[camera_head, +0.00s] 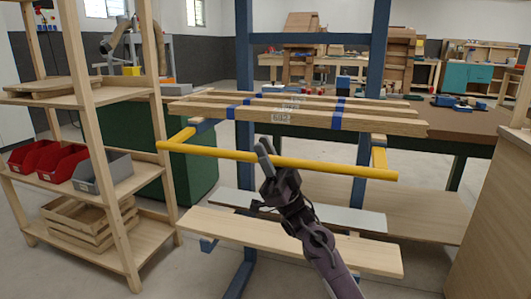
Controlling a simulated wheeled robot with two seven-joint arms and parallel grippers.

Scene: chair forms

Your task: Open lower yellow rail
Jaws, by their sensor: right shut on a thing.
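A long yellow rail (335,168) runs across the front of a blue frame, below the upper wooden planks (370,122). Short yellow side arms join it near both ends, the left one (183,136) and the right one (379,158). The rail stands out in front of the blue posts and slopes slightly down to the right. My right gripper (264,152) is shut on the yellow rail, a little left of its middle, with its arm coming up from the bottom. One finger shows above the rail; the other is hidden. My left gripper is not in view.
A lower wooden plank (300,240) and a grey-white board (340,213) lie below the rail. A wooden shelf (98,100) with red and grey bins stands close at the left. A wooden cabinet (500,205) stands at the right. Floor is bare at the lower left.

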